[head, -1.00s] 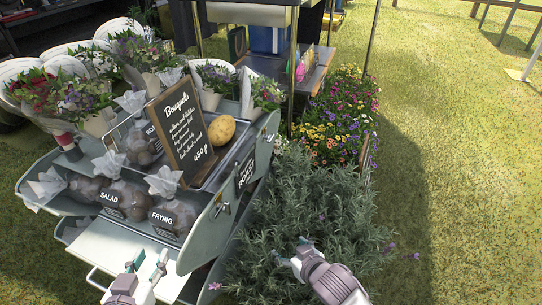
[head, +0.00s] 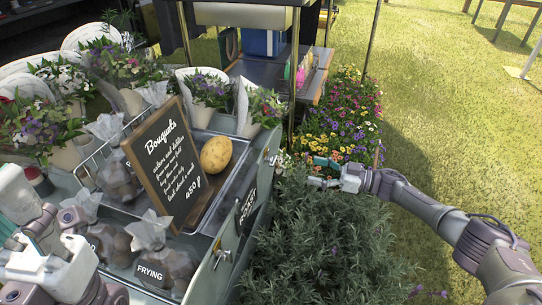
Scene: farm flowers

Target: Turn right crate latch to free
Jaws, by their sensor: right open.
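The grey-green crate (head: 233,215) stands at the left and centre, with its outer side facing right. A small metal latch (head: 222,257) shows on that side near the bottom, and another small metal fitting (head: 273,160) sits farther back near the top. I cannot tell whether either is locked or free. My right gripper (head: 318,172) is open and empty, to the right of the farther fitting and apart from it, over the plants. My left gripper (head: 14,250) is at the lower left edge, over the crate's left part; its fingertips are not clear.
Bagged potatoes (head: 165,265) sit in front, bouquets (head: 205,90) behind. A leafy bush (head: 320,240) and bright flowers (head: 345,115) border the crate's right. Open grass lies farther right.

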